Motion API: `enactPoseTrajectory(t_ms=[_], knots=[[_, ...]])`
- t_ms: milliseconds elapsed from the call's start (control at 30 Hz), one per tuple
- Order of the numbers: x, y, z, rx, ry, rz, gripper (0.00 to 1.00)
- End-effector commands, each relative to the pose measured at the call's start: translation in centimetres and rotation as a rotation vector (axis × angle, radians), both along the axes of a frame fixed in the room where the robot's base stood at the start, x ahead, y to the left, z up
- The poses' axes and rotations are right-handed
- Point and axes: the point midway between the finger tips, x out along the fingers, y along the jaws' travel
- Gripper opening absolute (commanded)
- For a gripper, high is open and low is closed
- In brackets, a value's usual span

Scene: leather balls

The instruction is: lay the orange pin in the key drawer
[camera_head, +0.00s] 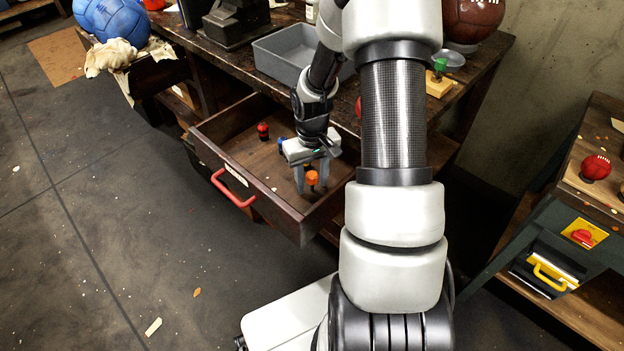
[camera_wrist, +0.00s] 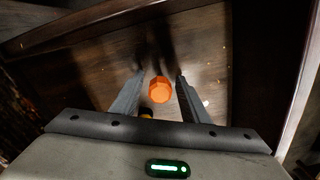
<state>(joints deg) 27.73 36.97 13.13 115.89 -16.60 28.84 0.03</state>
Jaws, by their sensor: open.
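The orange pin (camera_head: 312,178) is in the pulled-out wooden drawer (camera_head: 197,140) with the red handle, near its right end. In the wrist view the hexagonal top of the orange pin (camera_wrist: 159,90) faces the camera, so it looks upright. My gripper (camera_head: 314,182) reaches down into the drawer. In the wrist view my gripper (camera_wrist: 160,80) is open, with one finger on each side of the pin and a gap visible at both sides. The pin's lower part is mostly hidden.
A red pin (camera_head: 263,131) and a blue pin (camera_head: 281,144) are also in the drawer, left of my gripper. A small yellow piece (camera_wrist: 146,112) shows near the fingers. The drawer's front wall is close. A grey bin (camera_head: 275,58) stands on the bench above.

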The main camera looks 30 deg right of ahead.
Motion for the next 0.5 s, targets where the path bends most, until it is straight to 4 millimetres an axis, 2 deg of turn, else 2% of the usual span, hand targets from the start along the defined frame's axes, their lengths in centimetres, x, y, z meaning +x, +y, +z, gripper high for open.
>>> enactPoseTrajectory(t_ms=[167,233,500], knots=[[0.0,0.0,0.9,0.0,-0.001,0.0,0.41],[0.1,0.0,1.9,-0.001,-0.002,0.001,0.41],[0.1,-0.1,7.7,-0.002,-0.004,-0.002,0.41]])
